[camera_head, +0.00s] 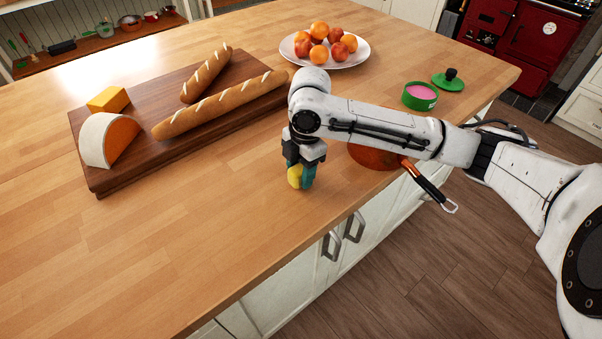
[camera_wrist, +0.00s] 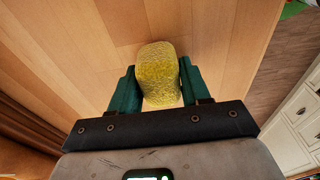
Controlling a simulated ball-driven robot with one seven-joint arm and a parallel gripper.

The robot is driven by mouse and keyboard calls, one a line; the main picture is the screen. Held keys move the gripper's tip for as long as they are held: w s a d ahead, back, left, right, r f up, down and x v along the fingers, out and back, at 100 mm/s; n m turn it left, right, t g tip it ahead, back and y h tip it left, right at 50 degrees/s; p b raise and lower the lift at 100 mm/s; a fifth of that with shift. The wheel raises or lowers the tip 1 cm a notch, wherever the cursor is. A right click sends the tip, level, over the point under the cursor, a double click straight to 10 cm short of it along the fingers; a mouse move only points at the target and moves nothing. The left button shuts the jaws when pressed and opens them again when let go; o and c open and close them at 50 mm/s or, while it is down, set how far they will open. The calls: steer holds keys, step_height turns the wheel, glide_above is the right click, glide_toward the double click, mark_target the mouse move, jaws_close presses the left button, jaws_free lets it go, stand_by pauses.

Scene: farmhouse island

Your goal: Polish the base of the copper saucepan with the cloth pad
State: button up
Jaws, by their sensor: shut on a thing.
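My gripper (camera_head: 300,176) is shut on a yellow cloth pad (camera_head: 295,175), held over the island worktop near its front edge. In the wrist view the textured yellow pad (camera_wrist: 158,72) sits between the two green fingers (camera_wrist: 157,90). I cannot tell whether the pad touches the wood. The copper saucepan (camera_head: 375,158) is to the right of my gripper, partly hidden behind my arm. Its reddish-copper round surface shows below the arm, and its dark handle (camera_head: 428,185) with a metal loop sticks out over the front edge of the worktop.
A wooden board (camera_head: 140,170) with two baguettes (camera_head: 220,105), an orange cheese block and a cut cheese wheel lies left. A fruit plate (camera_head: 345,62) is at the back. An open green tin (camera_head: 420,96) with pink contents and its lid (camera_head: 448,80) are right. The front-left worktop is clear.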

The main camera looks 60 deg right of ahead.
steer(key=c, duration=0.3)
steer(key=shift+r+p, duration=2.15)
steer(key=shift+r, duration=0.35)
steer(key=shift+c, duration=0.2)
